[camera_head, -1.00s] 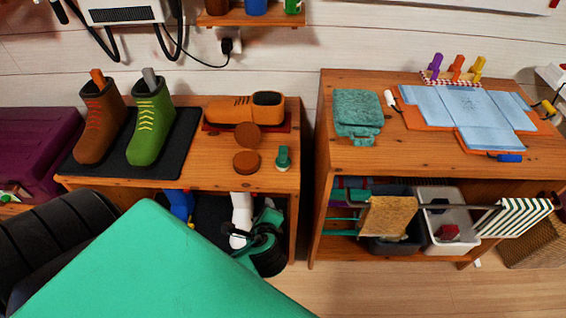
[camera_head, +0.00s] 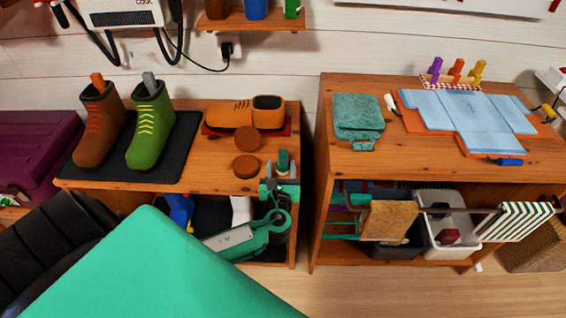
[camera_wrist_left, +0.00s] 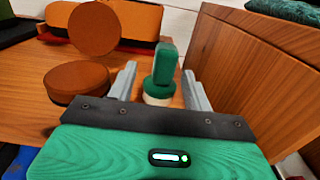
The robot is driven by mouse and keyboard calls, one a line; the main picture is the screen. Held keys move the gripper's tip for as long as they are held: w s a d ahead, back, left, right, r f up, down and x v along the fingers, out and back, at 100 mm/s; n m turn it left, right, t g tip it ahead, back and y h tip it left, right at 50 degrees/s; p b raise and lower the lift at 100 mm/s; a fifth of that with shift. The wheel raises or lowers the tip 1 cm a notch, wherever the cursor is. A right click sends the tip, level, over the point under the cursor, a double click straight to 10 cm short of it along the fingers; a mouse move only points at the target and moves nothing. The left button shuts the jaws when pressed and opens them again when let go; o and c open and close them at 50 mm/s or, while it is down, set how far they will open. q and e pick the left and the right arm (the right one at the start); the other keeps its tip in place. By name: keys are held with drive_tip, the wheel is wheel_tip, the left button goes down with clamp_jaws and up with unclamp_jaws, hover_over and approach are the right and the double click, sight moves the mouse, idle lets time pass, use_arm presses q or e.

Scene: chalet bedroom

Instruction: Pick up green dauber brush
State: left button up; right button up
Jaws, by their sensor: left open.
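The green dauber brush (camera_head: 283,161) stands upright near the right front edge of the left wooden bench. It has a green handle and a pale base. In the left wrist view the brush (camera_wrist_left: 163,70) shows between the two fingers, which stand apart on either side. My left gripper (camera_head: 280,180) is open at the bench's front edge, just in front of the brush; it also shows in the left wrist view (camera_wrist_left: 160,84). Whether the fingers touch the brush cannot be told. My right gripper is not in view.
Two round brown tins (camera_head: 246,166) sit just left of the brush, one tilted against an orange shoe (camera_head: 240,112). A brown boot (camera_head: 100,125) and a green boot (camera_head: 150,125) stand on a black mat. The right wooden cabinet (camera_head: 345,162) stands beyond a narrow gap.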

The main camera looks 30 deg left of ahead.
sight(283, 153)
use_arm(q)
drive_tip(key=x, duration=0.2)
drive_tip(key=r+x, duration=0.1)
drive_tip(key=x, duration=0.1)
drive_tip(key=shift+w, duration=0.5)
drive_tip(key=shift+w+a+f, duration=0.1)
drive_tip(key=shift+w+a, duration=0.1)
drive_tip(key=shift+w, duration=0.15)
drive_tip(key=c, duration=1.1)
